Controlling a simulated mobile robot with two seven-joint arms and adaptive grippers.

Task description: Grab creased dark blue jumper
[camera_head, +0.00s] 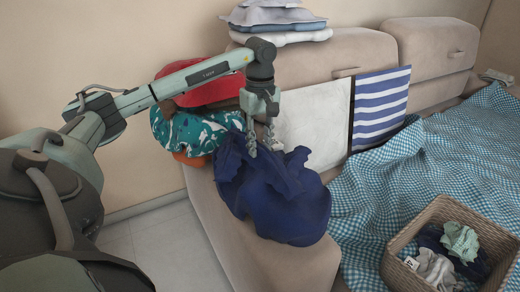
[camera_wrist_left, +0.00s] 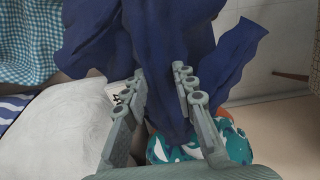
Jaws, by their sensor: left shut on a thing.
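The creased dark blue jumper (camera_head: 275,195) hangs in a bunched heap at the sofa's left armrest in the head view. My left gripper (camera_head: 263,148) points down at its top and is shut on a fold of it. In the left wrist view, the jumper (camera_wrist_left: 160,50) fills the upper middle and a fold of it runs between the two fingers of the gripper (camera_wrist_left: 160,100). Whether the jumper's underside touches the armrest is hard to tell. My right gripper is in neither view.
A teal patterned cloth (camera_head: 190,130) and a red one (camera_head: 205,90) lie behind the jumper. A white cushion (camera_head: 315,125) and a blue-striped cloth (camera_head: 380,108) lean on the backrest. A wicker basket (camera_head: 405,240) with clothes stands on a checked blanket (camera_head: 370,190). Folded clothes (camera_head: 275,18) top the backrest.

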